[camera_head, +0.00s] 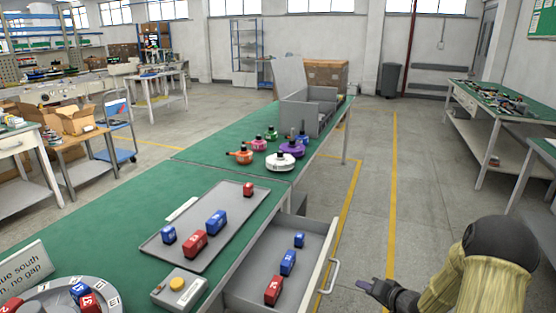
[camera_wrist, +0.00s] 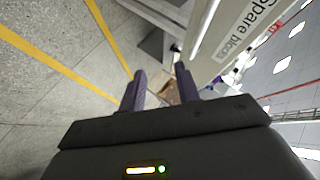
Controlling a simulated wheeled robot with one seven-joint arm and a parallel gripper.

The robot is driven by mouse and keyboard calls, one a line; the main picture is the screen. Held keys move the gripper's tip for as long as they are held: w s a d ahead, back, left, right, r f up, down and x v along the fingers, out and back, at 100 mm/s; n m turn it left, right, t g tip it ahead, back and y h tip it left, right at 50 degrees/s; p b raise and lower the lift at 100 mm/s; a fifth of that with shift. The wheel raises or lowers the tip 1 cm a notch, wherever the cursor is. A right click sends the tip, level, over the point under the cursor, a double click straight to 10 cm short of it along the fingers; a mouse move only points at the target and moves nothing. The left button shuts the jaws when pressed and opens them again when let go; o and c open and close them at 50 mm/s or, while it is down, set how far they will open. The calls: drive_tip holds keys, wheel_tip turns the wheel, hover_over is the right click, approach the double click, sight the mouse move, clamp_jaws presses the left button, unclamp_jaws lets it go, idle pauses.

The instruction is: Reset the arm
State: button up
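My arm reaches in at the lower right of the head view. My gripper (camera_head: 372,287) is to the right of the open drawer (camera_head: 255,283), over the floor and apart from the drawer front. In the wrist view my gripper (camera_wrist: 160,82) shows two dark purple fingers with a gap between them, and nothing is held there. The drawer front with the "Spare blocks" label (camera_wrist: 248,30) is ahead at the upper right of that view.
The drawer holds blue and red blocks (camera_head: 288,262). A grey tray (camera_head: 165,248) with red and blue blocks, a yellow-button box (camera_head: 180,288) and a round dial (camera_head: 50,292) are on the green bench. Floor (camera_head: 385,210) right of the bench is clear. Another workbench (camera_head: 500,105) stands at right.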

drive_tip(key=s+a+r+n+g+h, duration=0.2)
drive_tip(key=s+a+r+g, duration=0.15)
drive_tip(key=s, duration=0.45)
drive_tip(key=s+a+r+n+g+h, duration=0.1)
drive_tip(key=s+a+r+g+h, duration=0.1)
drive_tip(key=s+a+r, duration=0.45)
drive_tip(key=s+a+r+n+g+h, duration=0.1)
drive_tip(key=s+a+r+n+g, duration=0.15)
drive_tip(key=s, duration=0.75)
drive_tip(key=w+p+v, duration=0.2)
drive_tip(key=p+v, duration=0.9)
drive_tip(key=p, duration=0.1)
drive_tip(key=w+r+p+v, duration=0.1)
drive_tip(key=w+p+v, duration=0.2)
drive_tip(key=p+v, duration=0.9)
drive_tip(key=shift+w+r, duration=0.2)
drive_tip(key=shift+w, duration=0.2)
